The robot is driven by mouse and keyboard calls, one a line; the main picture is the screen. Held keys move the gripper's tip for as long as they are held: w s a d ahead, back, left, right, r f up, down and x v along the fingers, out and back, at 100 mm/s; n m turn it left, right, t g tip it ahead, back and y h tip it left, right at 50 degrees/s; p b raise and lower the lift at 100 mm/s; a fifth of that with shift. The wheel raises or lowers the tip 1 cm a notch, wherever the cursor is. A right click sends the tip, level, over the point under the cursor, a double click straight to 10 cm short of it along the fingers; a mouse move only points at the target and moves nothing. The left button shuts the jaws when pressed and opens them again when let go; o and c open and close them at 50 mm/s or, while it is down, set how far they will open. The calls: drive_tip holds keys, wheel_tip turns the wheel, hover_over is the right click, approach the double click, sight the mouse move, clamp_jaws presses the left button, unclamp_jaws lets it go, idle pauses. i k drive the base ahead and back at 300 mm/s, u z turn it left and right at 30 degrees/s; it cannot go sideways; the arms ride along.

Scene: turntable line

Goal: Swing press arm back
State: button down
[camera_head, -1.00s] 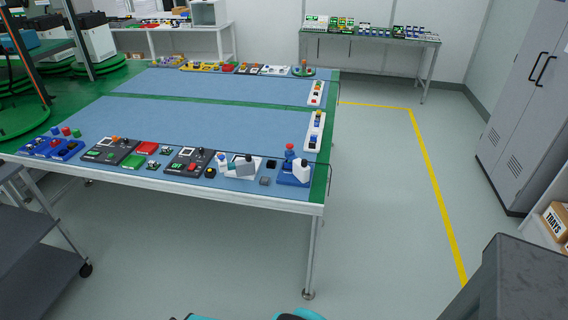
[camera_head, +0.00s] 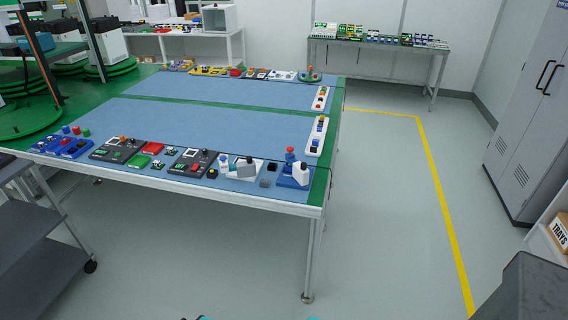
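A small device with a blue base, a white upright block and a red-topped blue post (camera_head: 293,172) stands at the front right corner of the workbench. Left of it is a white device with a grey block (camera_head: 244,168). Both are far off and small; I cannot tell which one carries the press arm or how that arm stands. My gripper is not in view. Only slivers of teal and dark parts, probably mine, show at the bottom edge.
The workbench (camera_head: 230,120) has a blue top, green borders and several control boxes along its front edge. A grey cart (camera_head: 50,245) stands at left, a grey cabinet (camera_head: 525,120) at right. A dark grey block fills the bottom right corner. The floor (camera_head: 390,220) right of the bench is clear.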

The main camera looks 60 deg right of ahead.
sight(301, 172)
drive_tip(key=z, duration=0.1)
drive_tip(key=i, duration=0.95)
drive_tip(key=u, duration=0.05)
